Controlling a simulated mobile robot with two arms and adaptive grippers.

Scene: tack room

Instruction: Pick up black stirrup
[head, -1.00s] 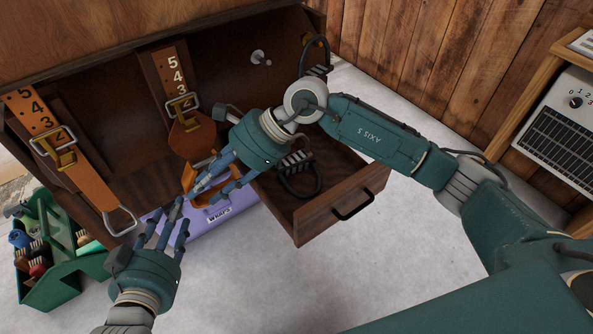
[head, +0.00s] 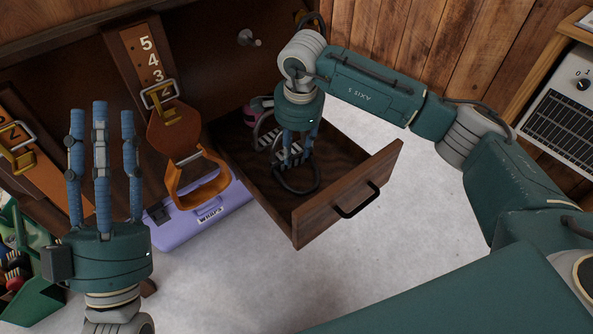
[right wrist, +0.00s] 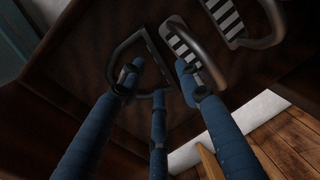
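Several stirrups lie in the open wooden drawer (head: 355,165), with a dark loop (head: 300,190) showing below my right fingers in the head view. In the right wrist view, a black stirrup (right wrist: 126,44) is at the left, near the fingertips. Beside it are a greyer stirrup with a striped tread (right wrist: 190,48) and another striped one (right wrist: 228,18). My right gripper (head: 296,152) points down into the drawer, its fingers spread around the black stirrup's near end; contact is unclear. My left gripper (head: 101,115) is open and empty, fingers pointing up.
Leather straps with numbers (head: 148,60) and an orange stirrup (head: 200,188) hang on the cabinet front. A purple box (head: 190,226) is on the floor below. A green caddy (head: 35,285) with brushes is at the left. A pink object (head: 256,108) is at the drawer's back.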

